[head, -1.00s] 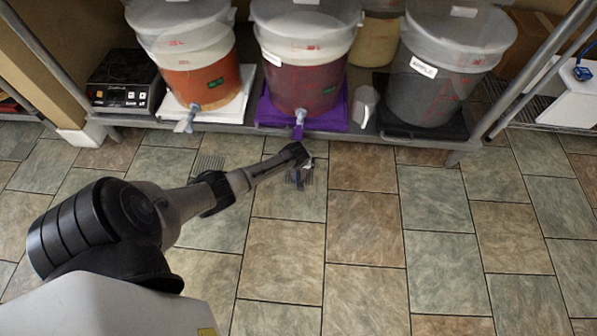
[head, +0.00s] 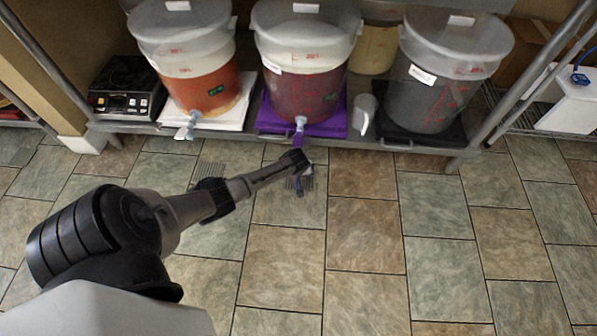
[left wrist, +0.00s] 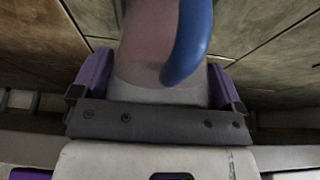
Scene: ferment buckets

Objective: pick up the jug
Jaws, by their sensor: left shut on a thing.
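A white jug-like vessel (head: 364,114) stands on the low shelf, between the dark red bucket and the grey bucket. My left gripper (head: 302,179) is in front of the shelf, left of the vessel and apart from it, with floor tiles behind it in the picture. In the left wrist view its purple fingers (left wrist: 156,82) are shut on a pale thing with a blue curved part (left wrist: 188,45). I cannot tell what this held thing is; in the head view it is mostly hidden by the gripper. My right gripper is not in view.
Large buckets stand on the shelf: orange (head: 197,85), dark red (head: 305,88) and grey (head: 428,95). The orange and dark red ones have taps facing front. A black scale (head: 125,90) stands left. The shelf's front edge (head: 340,143) is close. The tiled floor is clear right.

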